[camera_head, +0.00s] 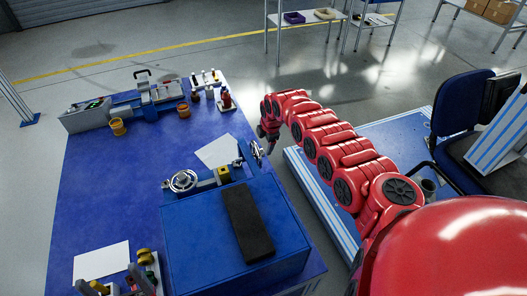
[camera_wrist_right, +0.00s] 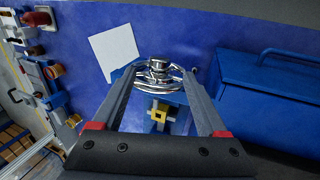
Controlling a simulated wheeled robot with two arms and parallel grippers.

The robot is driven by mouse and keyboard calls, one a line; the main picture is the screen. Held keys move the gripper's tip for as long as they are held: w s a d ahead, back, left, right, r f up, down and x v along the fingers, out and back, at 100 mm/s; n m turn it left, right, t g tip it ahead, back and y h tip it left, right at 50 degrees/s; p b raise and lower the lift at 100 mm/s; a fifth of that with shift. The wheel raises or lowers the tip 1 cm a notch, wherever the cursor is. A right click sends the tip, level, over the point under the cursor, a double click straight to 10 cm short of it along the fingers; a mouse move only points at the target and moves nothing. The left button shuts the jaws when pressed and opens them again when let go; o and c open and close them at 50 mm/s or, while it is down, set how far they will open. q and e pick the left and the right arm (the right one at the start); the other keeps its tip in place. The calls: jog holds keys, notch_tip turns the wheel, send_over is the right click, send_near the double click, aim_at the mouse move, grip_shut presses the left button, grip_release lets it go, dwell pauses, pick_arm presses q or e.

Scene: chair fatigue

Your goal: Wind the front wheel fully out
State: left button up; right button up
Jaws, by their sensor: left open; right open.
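A chrome handwheel (camera_head: 257,149) stands upright at the right end of a small blue fixture on the blue table. A second chrome handwheel (camera_head: 183,181) sits at the fixture's left end. A yellow block (camera_head: 222,174) is between them. My right gripper (camera_head: 268,148) is open beside the right-hand wheel. In the right wrist view, a spoked wheel (camera_wrist_right: 158,72) with a round hub shows between the spread fingertips (camera_wrist_right: 162,76); contact cannot be told. My left gripper (camera_head: 106,275) is open at the bottom left edge, partly cut off. Which wheel is the front one is not marked.
A blue box (camera_head: 200,240) with a dark pad (camera_head: 247,222) stands close in front of the fixture. White sheets (camera_head: 102,262) lie on the table (camera_head: 110,190). A vise-like machine (camera_head: 125,103) and orange cups (camera_head: 118,127) stand at the back. A blue chair (camera_head: 460,104) is at right.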

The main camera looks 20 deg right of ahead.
aim_at(263, 151)
jog(key=b+x, duration=0.2)
jog(key=x, duration=0.4)
jog(key=shift+s+f+b, duration=0.1)
jog(key=shift+f+b, duration=0.05)
jog(key=shift+b, duration=0.25)
jog(key=shift+w+f+b, duration=0.25)
jog(key=shift+f+b, duration=0.3)
